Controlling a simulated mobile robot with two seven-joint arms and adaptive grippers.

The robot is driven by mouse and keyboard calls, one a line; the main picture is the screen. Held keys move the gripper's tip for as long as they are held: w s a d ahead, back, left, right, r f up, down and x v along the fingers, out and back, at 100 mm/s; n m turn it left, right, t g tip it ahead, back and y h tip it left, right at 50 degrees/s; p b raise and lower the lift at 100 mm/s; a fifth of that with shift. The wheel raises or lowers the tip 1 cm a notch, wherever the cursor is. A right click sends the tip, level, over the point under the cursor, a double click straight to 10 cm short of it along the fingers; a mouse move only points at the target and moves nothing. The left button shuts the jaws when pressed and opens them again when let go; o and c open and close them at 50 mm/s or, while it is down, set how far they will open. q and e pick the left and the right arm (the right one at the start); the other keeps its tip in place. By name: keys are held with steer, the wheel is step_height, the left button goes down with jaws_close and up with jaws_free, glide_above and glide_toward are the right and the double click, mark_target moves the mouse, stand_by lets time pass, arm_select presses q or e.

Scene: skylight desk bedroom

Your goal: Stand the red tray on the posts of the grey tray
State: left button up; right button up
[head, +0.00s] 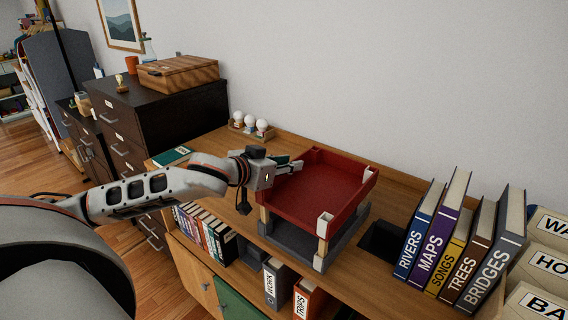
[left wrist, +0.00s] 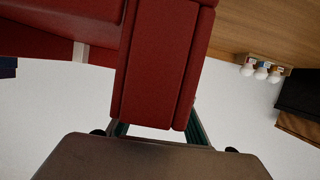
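The red tray (head: 325,188) is level above the grey tray (head: 340,246) on the wooden desk. A wooden post with a pale foot (head: 321,262) stands under its near corner, and another post (head: 265,221) shows at its left corner. The red tray seems to rest on these; the far posts are hidden. My left gripper (head: 292,166) is at the red tray's left side. In the left wrist view, the red wall (left wrist: 160,75) lies between the two green fingers (left wrist: 158,128), which look closed on it. My right gripper is not in view.
Large upright books (head: 440,240) and labelled boxes (head: 545,260) stand at the right. A dark holder (head: 381,241) is close to the grey tray's right. White bulb-like items (head: 250,124) stand behind left. Binders (head: 277,284) and books (head: 207,230) fill the shelf below.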

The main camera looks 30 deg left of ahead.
arm_select(q)
steer(key=v, duration=0.6)
steer(key=shift+s+r, duration=0.35)
steer(key=shift+s, duration=0.3)
steer(key=shift+w+a, duration=0.1)
steer(key=shift+a, duration=0.05)
stand_by(0.4)
